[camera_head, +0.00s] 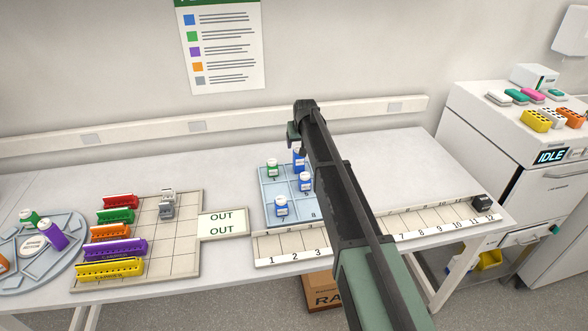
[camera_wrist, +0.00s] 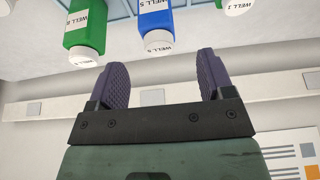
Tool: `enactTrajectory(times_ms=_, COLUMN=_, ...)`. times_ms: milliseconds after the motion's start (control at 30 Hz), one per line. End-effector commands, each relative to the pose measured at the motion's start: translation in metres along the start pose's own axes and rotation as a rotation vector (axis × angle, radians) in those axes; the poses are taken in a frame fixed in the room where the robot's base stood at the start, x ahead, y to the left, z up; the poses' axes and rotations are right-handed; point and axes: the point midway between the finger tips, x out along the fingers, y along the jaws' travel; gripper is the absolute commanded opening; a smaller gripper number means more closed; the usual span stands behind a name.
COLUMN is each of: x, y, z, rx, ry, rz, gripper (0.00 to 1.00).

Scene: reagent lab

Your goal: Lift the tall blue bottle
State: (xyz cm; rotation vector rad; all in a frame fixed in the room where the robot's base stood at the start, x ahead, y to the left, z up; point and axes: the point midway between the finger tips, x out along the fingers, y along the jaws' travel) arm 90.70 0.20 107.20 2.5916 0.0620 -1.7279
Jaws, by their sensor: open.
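A blue bottle (camera_head: 298,162) that looks taller than the others stands at the back of the light-blue rack (camera_head: 266,219), partly hidden by my arm. Two shorter blue bottles, one in the middle (camera_head: 305,183) and one at the front (camera_head: 281,208), and a green bottle (camera_head: 272,171) stand in the same rack. My gripper (camera_head: 293,133) is above and behind the rack's back edge. In the wrist view, my open, empty gripper (camera_wrist: 162,72) shows a blue bottle (camera_wrist: 155,20) beyond its fingers, roughly in line with the gap, and a green bottle (camera_wrist: 88,28) to the left.
A numbered strip (camera_head: 290,248) runs along the table front. An OUT card (camera_head: 222,223), a grid board (camera_head: 185,262) with coloured racks, and a round tray (camera_head: 62,275) lie left. The white machine (camera_head: 500,130) stands right. The table's back right is clear.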

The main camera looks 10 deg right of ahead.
Motion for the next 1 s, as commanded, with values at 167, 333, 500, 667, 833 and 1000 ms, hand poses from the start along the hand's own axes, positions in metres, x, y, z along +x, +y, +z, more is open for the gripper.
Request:
enactTrajectory(times_ms=167, x=0.036, y=0.000, z=0.002, rx=0.000, ry=-0.001, rz=0.000, gripper=0.74)
enactTrajectory(times_ms=333, x=0.041, y=0.001, z=0.003, rx=0.000, ry=-0.001, rz=0.000, gripper=0.74)
enactTrajectory(times_ms=500, x=0.077, y=0.004, z=0.006, rx=0.000, ry=-0.001, rz=0.000, gripper=0.74)
enactTrajectory(times_ms=667, x=0.086, y=0.003, z=0.003, rx=0.000, ry=-0.001, rz=0.000, gripper=0.74)
enactTrajectory(times_ms=833, x=0.083, y=0.003, z=0.003, rx=0.000, ry=-0.001, rz=0.000, gripper=0.71)
enactTrajectory(times_ms=1000, x=0.083, y=0.003, z=0.003, rx=0.000, ry=-0.001, rz=0.000, gripper=0.45)
